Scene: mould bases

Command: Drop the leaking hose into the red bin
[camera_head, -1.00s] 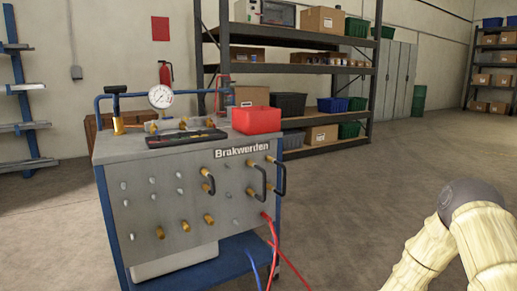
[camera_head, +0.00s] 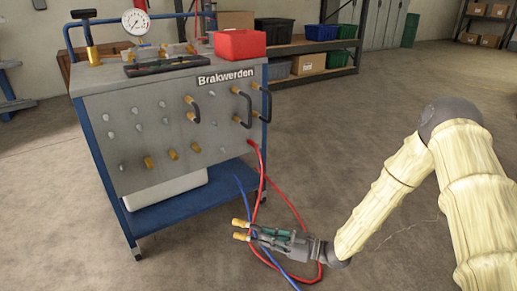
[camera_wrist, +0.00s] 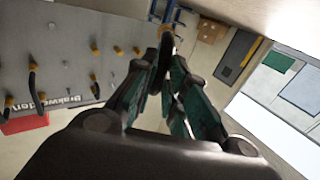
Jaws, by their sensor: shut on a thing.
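My gripper (camera_head: 262,234) is low in front of the cart's lower right side, over the floor. It is shut on a short dark hose with two brass ends (camera_head: 239,230), which point left toward the cart. In the wrist view the dark hose (camera_wrist: 166,65) sits between the fingertips, with a brass end above it; the fingers hide part of it. I cannot see a leak. The open red bin (camera_head: 240,45) stands on the cart's top at its right rear, above and well apart from my gripper. It also shows at the left edge of the wrist view (camera_wrist: 24,123).
The grey cart (camera_head: 150,125) carries several black hoses (camera_head: 243,107) and brass fittings on its front. A gauge (camera_head: 136,22) and a dark tray (camera_head: 158,66) are on top. Red and blue hoses (camera_head: 289,203) trail to the floor by my gripper. Floor to the right is free.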

